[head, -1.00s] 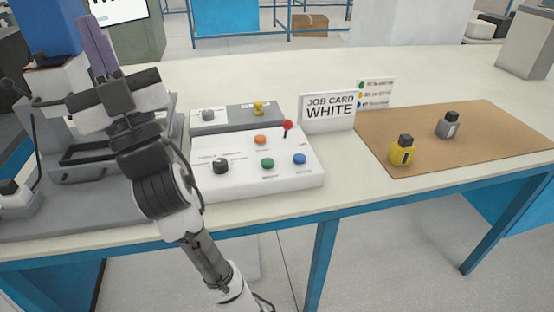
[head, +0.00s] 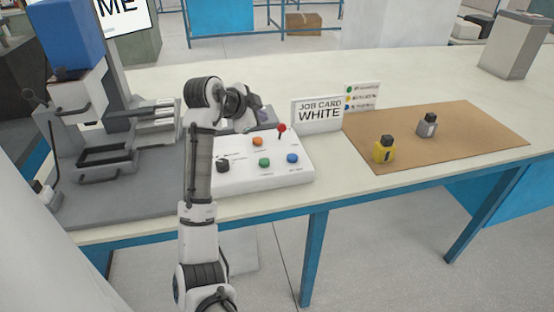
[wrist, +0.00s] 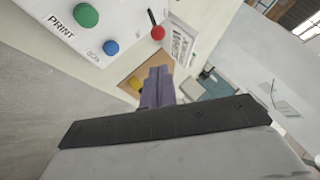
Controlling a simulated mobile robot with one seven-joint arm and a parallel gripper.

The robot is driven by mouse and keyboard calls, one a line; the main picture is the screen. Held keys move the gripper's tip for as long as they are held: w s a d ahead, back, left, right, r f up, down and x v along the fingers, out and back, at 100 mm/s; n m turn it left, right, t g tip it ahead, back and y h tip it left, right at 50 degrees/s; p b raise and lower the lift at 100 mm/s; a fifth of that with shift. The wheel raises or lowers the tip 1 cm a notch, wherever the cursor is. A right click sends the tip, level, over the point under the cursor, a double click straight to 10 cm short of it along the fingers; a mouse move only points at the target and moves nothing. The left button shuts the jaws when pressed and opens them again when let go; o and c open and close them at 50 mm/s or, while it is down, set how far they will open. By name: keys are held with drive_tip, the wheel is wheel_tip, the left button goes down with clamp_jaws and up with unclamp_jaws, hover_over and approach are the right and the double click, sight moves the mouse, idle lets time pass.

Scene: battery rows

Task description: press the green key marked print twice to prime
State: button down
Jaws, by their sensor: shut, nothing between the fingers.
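The green key (head: 264,162) sits on the white control panel (head: 240,180), in the front row between a black knob (head: 223,165) and the blue key (head: 292,158). In the wrist view the green key (wrist: 86,15) is at the upper left beside the label PRINT, with the blue key (wrist: 110,47) below it to the right. My gripper (head: 262,112) is behind the panel's back part in the head view, partly hidden by my arm. Its purple fingers (wrist: 158,85) are shut and empty, apart from the green key.
An orange key (head: 258,141) and a red-topped lever (head: 281,128) stand on the panel. A JOB CARD WHITE sign (head: 318,112) stands behind it. A press-like machine (head: 90,100) is at left.

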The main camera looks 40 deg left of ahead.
sight(261, 163)
drive_tip(key=shift+s+d+f+m+g+h, duration=0.15)
drive_tip(key=shift+s+f+m+g+h, duration=0.15)
drive_tip(key=shift+f, duration=0.2)
drive_tip(key=shift+s+d+f+m+g+h, duration=0.2)
drive_tip(key=shift+s+f+g, duration=0.1)
drive_tip(key=shift+f, duration=0.15)
drive_tip(key=shift+f+b, duration=2.85)
drive_tip(key=shift+f, duration=1.5)
drive_tip(key=shift+f, duration=0.15)
drive_tip(key=shift+f, duration=0.3)
drive_tip(key=shift+f+b, duration=0.55)
drive_tip(key=shift+r, duration=0.1)
drive_tip(key=shift+r+p, duration=0.65)
drive_tip(key=shift+r, duration=0.2)
